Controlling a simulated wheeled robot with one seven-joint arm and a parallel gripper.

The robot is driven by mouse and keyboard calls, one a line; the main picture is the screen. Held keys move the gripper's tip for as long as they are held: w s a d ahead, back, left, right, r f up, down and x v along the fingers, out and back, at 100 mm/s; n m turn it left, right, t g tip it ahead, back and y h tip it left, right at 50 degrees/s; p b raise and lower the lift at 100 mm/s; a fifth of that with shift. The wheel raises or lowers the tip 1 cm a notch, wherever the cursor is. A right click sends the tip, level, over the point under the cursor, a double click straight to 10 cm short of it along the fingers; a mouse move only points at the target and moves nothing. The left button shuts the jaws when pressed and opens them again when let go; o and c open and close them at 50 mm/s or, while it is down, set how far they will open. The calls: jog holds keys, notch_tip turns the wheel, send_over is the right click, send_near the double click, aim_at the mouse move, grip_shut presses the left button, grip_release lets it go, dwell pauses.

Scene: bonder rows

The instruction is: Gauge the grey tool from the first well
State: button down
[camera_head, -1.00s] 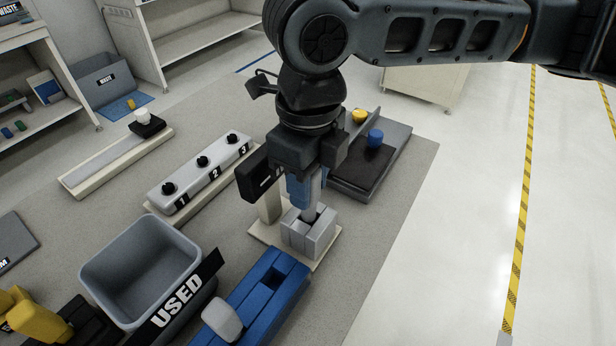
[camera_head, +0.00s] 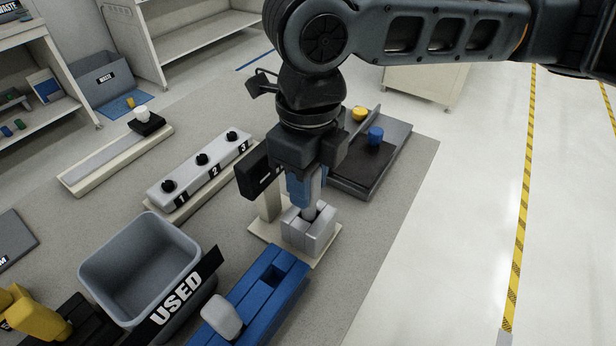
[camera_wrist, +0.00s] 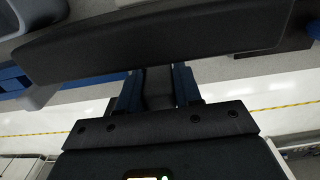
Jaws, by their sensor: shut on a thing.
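My gripper (camera_head: 304,188) is shut on the grey tool (camera_head: 312,210) and holds it upright. The tool's lower end is in the opening of a light grey block (camera_head: 308,232) on a cream base plate; how deep it sits is hidden. A dark display (camera_head: 258,172) on a cream post stands just left of my gripper. The blue rack (camera_head: 262,298) at the front has one open well (camera_head: 274,274) and another grey tool (camera_head: 221,317) in its near part. In the wrist view my blue fingers flank a dark grey shape (camera_wrist: 158,88).
A grey bin (camera_head: 140,270) marked USED stands at front left. A rail with black knobs (camera_head: 202,160) numbered 1 to 3 lies behind it. A dark tray (camera_head: 365,165) with a blue knob (camera_head: 376,135) and a yellow knob (camera_head: 359,115) is behind my gripper. The floor to the right is clear.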

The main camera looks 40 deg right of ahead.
jog(key=shift+f+b, duration=0.7)
jog(key=shift+f, duration=0.35)
jog(key=c, duration=0.7)
grip_release()
jog(key=shift+r, duration=3.95)
